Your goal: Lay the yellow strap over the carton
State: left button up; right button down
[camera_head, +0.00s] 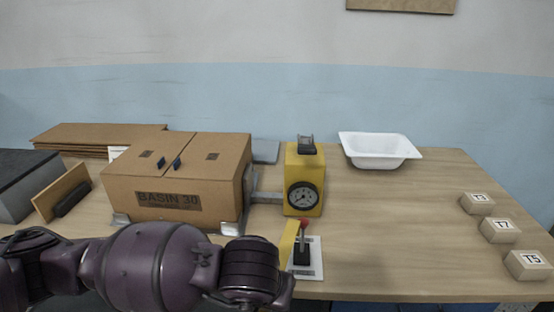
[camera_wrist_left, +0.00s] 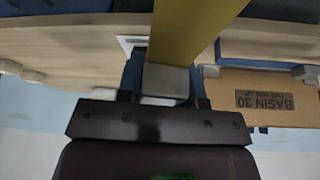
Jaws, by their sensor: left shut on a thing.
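The carton (camera_head: 180,180), marked BASIN 30, stands closed on the left of the table, with two dark clips on its top. It also shows in the wrist view (camera_wrist_left: 270,82). The yellow strap (camera_wrist_left: 195,28) runs as a wide band from my left gripper (camera_wrist_left: 167,85) to the top of the wrist view. My left gripper is shut on it. In the head view a short yellow piece (camera_head: 288,243), apparently the strap, rises beyond my purple left arm, right of the carton and apart from it. The arm hides the gripper there. My right gripper is out of view.
A yellow box with a dial (camera_head: 304,185) stands right of the carton, with a metal bar between. A red-knobbed lever (camera_head: 303,245) is in front. A white basin (camera_head: 379,150) and several labelled blocks (camera_head: 499,230) lie right. The table's right middle is clear.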

pick_arm(q)
jog(key=w+a+n, duration=0.1)
jog(key=w+a, duration=0.2)
jog(key=a, duration=0.6)
jog(key=w+a+n+y, duration=0.1)
jog(key=w+a+n, duration=0.1)
jog(key=a, duration=0.8)
jog(key=shift+w, duration=0.75)
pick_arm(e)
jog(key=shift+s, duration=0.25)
pick_arm(q)
jog(key=shift+a+f, duration=0.1)
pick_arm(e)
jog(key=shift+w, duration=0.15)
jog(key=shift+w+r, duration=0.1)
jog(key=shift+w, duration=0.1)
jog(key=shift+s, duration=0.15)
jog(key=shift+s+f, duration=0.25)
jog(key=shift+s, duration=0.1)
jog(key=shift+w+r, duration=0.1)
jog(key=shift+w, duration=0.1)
